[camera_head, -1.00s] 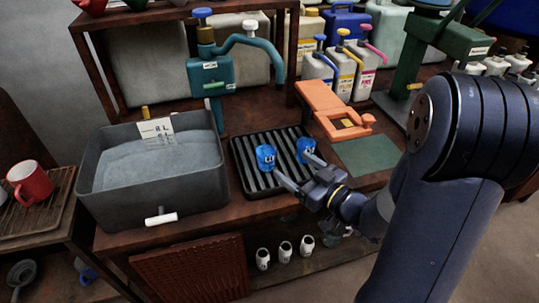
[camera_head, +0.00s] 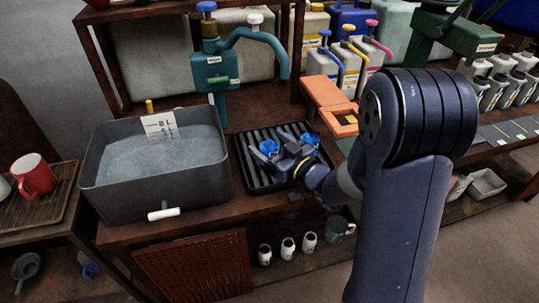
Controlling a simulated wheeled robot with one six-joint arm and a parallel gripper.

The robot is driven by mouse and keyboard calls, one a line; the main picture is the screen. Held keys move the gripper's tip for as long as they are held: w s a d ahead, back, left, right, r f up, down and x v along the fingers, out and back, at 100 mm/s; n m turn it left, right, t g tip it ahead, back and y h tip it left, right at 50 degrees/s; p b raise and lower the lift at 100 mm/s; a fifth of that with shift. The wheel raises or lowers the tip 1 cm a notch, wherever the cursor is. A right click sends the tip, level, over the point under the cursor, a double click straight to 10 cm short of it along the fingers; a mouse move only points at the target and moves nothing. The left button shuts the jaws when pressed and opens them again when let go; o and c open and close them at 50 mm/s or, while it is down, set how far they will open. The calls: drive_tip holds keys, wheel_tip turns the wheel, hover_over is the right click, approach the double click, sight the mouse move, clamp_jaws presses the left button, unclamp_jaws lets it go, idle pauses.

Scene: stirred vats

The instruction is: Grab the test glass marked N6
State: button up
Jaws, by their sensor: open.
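Two blue test glasses stand on a black ribbed rack: a left glass (camera_head: 268,147) and a right glass (camera_head: 309,140). Their marks are too small to read, so I cannot tell which is N6. My gripper (camera_head: 284,152) is open over the front of the ribbed rack (camera_head: 250,178), close to both glasses. The gripper covers part of them from this view. I cannot tell whether a glass stands between its fingers or whether it touches one.
A grey water basin (camera_head: 150,195) stands left of the rack, with a teal pump (camera_head: 214,70) behind. An orange press (camera_head: 325,92) is behind to the right. White cups (camera_head: 288,248) stand on the lower shelf. A red mug (camera_head: 35,176) is at far left.

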drive_tip(key=shift+w+a, duration=0.1)
drive_tip(key=shift+w, duration=0.05)
drive_tip(key=c, duration=1.1)
drive_tip(key=shift+r, duration=0.1)
